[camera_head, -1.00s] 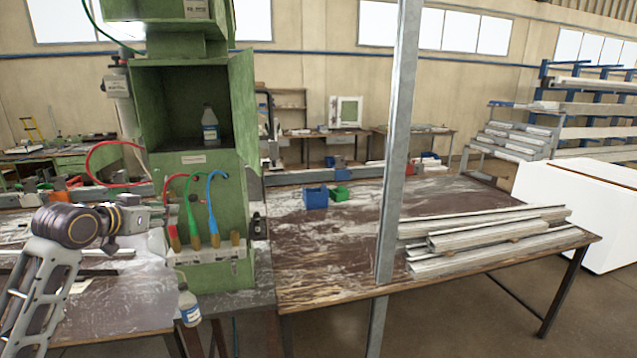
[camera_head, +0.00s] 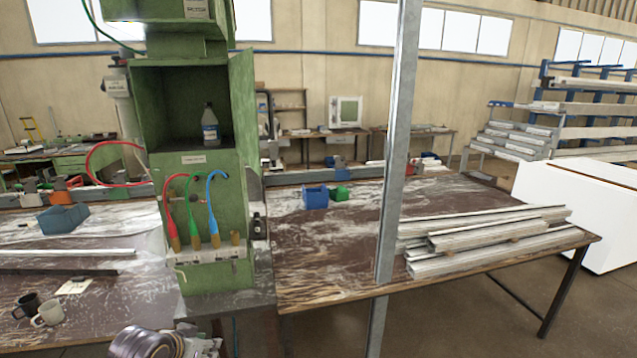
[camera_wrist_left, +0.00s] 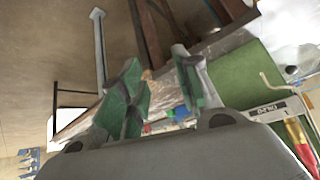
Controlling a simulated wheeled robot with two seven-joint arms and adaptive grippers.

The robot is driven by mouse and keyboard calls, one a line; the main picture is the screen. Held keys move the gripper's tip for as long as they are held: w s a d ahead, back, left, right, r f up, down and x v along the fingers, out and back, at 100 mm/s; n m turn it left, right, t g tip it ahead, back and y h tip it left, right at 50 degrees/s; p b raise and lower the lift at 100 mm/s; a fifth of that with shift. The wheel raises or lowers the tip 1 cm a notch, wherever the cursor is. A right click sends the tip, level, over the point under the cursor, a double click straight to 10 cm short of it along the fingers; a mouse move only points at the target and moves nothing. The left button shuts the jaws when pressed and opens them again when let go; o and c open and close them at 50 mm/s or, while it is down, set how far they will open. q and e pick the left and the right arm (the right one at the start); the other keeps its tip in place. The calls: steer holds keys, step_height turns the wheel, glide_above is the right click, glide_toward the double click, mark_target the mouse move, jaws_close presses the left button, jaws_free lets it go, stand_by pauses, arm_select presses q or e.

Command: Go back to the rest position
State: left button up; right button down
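My left gripper (camera_head: 198,347) shows only in part at the bottom edge of the head view, low in front of the green cabinet (camera_head: 200,275); its fingertips are not clear there. In the left wrist view the two dark green fingers (camera_wrist_left: 158,78) stand apart with a gap between them, and I see nothing held. My right gripper is not in view.
Hoses with coloured nozzles (camera_head: 193,228) hang on the cabinet's front, and a bottle (camera_head: 210,125) stands inside. A dark mug (camera_head: 25,306) and a white mug (camera_head: 48,312) stand on the left bench. Metal profiles (camera_head: 490,240) lie on the right bench.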

arm_select(q)
steer(key=s+d+f+g, duration=0.1)
steer(key=s+d+f, duration=0.15)
steer(key=s, duration=0.35)
steer(key=s+d+f+n+g, duration=0.1)
steer(key=s+f+g, duration=0.1)
steer(key=s+f, duration=0.35)
steer(key=s+d+f+g, duration=0.1)
steer(key=s+d+f, duration=0.1)
steer(key=s, duration=0.6)
step_height(320, 180, down, 32)
steer(key=s+g, duration=0.1)
steer(key=s, duration=0.1)
steer(key=s+a+f+g, duration=0.1)
steer(key=s+a+f, duration=0.1)
steer(key=s+f, duration=0.8)
steer(key=s+a+f+y, duration=0.1)
steer(key=s+a+f, duration=0.1)
steer(key=s+f, duration=0.8)
steer(key=s, duration=0.2)
steer(key=shift+s+f+g, duration=0.3)
steer(key=shift+f+g, duration=0.05)
steer(key=shift+g, duration=0.05)
steer(key=shift+a, duration=0.15)
